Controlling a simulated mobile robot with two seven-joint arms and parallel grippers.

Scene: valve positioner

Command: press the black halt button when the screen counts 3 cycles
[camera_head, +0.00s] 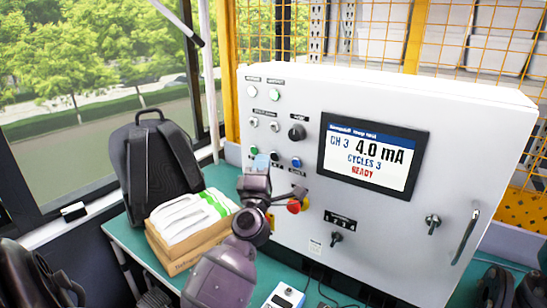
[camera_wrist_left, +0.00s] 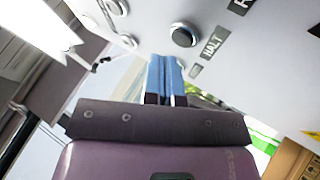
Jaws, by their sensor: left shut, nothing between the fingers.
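The screen (camera_head: 372,157) on the grey control cabinet reads CH 3, 4.0 mA, CYCLES 3 and READY. The black halt button (camera_head: 274,156) is on the panel left of the screen, just right of my left gripper's tips. In the left wrist view the round black button (camera_wrist_left: 184,35) has a HALT label (camera_wrist_left: 212,46) beside it. My left gripper (camera_head: 261,163) is shut and empty, its blue fingertips near the panel. In the left wrist view the shut fingers (camera_wrist_left: 166,75) point toward the panel below the button, with a visible gap.
Next to the halt button are a green button (camera_head: 254,150) and a blue button (camera_head: 296,162). A red knob (camera_head: 294,206) is below, close to my left wrist. A black backpack (camera_head: 158,165) and a box of white packs (camera_head: 190,215) stand left of the cabinet.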

